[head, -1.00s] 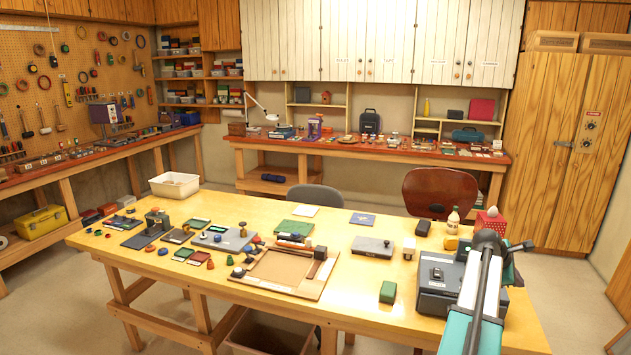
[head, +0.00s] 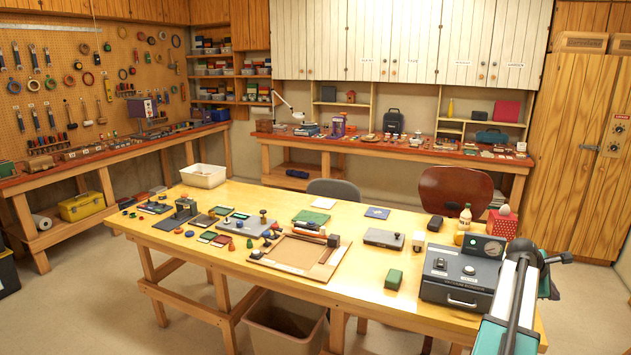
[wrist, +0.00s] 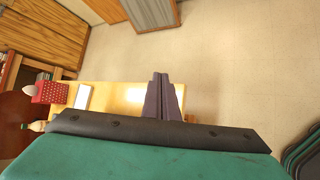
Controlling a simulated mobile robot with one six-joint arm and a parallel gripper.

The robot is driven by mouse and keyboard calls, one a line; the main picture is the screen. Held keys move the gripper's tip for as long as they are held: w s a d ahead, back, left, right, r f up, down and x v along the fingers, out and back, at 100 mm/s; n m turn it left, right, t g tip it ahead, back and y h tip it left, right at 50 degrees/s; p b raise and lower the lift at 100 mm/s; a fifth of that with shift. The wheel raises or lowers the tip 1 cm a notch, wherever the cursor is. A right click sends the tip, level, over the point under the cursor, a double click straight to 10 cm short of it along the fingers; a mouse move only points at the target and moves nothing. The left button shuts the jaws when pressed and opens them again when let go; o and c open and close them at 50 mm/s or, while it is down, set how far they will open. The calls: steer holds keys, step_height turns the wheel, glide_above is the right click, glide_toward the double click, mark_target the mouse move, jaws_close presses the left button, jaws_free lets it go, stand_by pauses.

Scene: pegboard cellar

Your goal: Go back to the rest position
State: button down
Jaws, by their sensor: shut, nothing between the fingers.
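My gripper shows in the wrist view (wrist: 160,82), its two dark fingers pressed together with nothing between them. The fingers point out over bare floor beside the table's end. In the head view my teal and grey arm rises at the bottom right, in front of the table's right end. The gripper's fingers cannot be made out clearly there.
A bin (head: 285,322) stands below. Floor lies clear at the left (head: 90,300).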

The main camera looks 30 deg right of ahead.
steer(key=w+a+f+n+t+y+b, duration=0.1)
steer(key=w+a+f+n, duration=0.1)
steer(key=w+a+f, duration=0.7)
steer(key=w+a+f+n+t+b, duration=0.1)
steer(key=w+a+f+n, duration=0.1)
steer(key=w+a+f, duration=0.75)
steer(key=w+a+f+n+y+b, duration=0.1)
steer(key=w+a+f, duration=0.3)
steer(key=a+f, duration=0.55)
steer(key=w+a+f+n+y+b, duration=0.15)
steer(key=w+a+f, duration=0.25)
steer(key=a+f, duration=0.55)
steer(key=s+a+f+g+y+b, duration=0.1)
steer(key=s+a+f, duration=0.3)
steer(key=a, duration=0.5)
steer(key=s+a+f+y, duration=0.1)
steer(key=s+a+f, duration=0.2)
steer(key=a+f, duration=0.5)
steer(key=s+a+f+g+y+b, duration=0.1)
steer(key=s+a+f, duration=0.2)
steer(key=a, duration=0.8)
steer(key=s+a+f+m+g+y, duration=0.1)
steer(key=s+a+m, duration=0.5)
steer(key=s, duration=0.4)
steer(key=s+a+f+m+g+y, duration=0.1)
steer(key=s+a+f+m+g, duration=0.1)
steer(key=s+a+m, duration=0.4)
steer(key=s+a, duration=0.1)
steer(key=s, duration=0.3)
steer(key=shift+a+g, duration=0.3)
